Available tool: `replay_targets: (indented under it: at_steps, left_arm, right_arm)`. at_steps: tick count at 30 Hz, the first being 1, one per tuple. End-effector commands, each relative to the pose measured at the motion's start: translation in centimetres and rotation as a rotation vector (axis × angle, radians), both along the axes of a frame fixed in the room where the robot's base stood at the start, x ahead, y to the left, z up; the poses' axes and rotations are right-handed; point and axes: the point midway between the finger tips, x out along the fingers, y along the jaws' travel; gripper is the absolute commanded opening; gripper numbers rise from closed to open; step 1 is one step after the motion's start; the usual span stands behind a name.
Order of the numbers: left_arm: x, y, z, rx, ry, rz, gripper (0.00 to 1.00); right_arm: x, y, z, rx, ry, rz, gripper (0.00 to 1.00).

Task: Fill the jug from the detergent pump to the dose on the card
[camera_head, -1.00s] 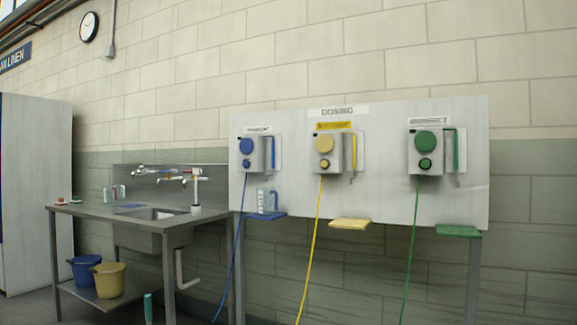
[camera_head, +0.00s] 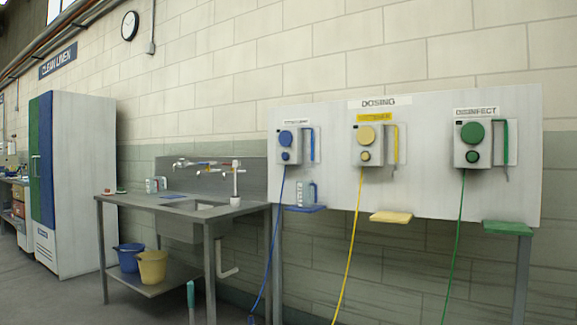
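The dosing board (camera_head: 420,203) on the wall carries three pumps: a blue one (camera_head: 289,146), a yellow one (camera_head: 368,143) and a green one (camera_head: 474,142). The label over the green pump reads "DISINFECT"; the other two labels are too blurred to read surely. A small clear jug with a blue handle (camera_head: 307,193) stands on the blue shelf (camera_head: 303,208) below the blue pump. Its fill level cannot be told. No dose card can be made out for certain. Neither of my grippers shows in the head view.
A steel sink table (camera_head: 130,199) with taps stands left of the board. Blue (camera_head: 128,257) and yellow (camera_head: 152,267) buckets sit on its lower shelf. A tall cabinet (camera_head: 85,180) stands farther left. Yellow (camera_head: 391,217) and green (camera_head: 508,228) shelves jut from the board. Hoses hang down below the pumps.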

Motion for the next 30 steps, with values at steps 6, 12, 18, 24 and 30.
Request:
replay_targets:
  at_steps: [6, 12, 18, 24, 30]
  left_arm:
    - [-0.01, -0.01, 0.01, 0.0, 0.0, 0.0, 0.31]
    - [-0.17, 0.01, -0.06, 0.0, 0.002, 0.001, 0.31]
    - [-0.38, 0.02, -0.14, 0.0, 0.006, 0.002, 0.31]
    - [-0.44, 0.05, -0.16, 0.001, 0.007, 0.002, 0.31]
    - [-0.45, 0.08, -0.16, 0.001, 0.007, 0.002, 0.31]
  right_arm:
    - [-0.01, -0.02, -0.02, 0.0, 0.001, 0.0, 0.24]
    - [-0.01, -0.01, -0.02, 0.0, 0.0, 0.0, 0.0]
    - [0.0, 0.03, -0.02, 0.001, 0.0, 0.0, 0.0]
    - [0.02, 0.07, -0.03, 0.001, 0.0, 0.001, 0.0]
    - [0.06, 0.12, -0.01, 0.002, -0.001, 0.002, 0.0]
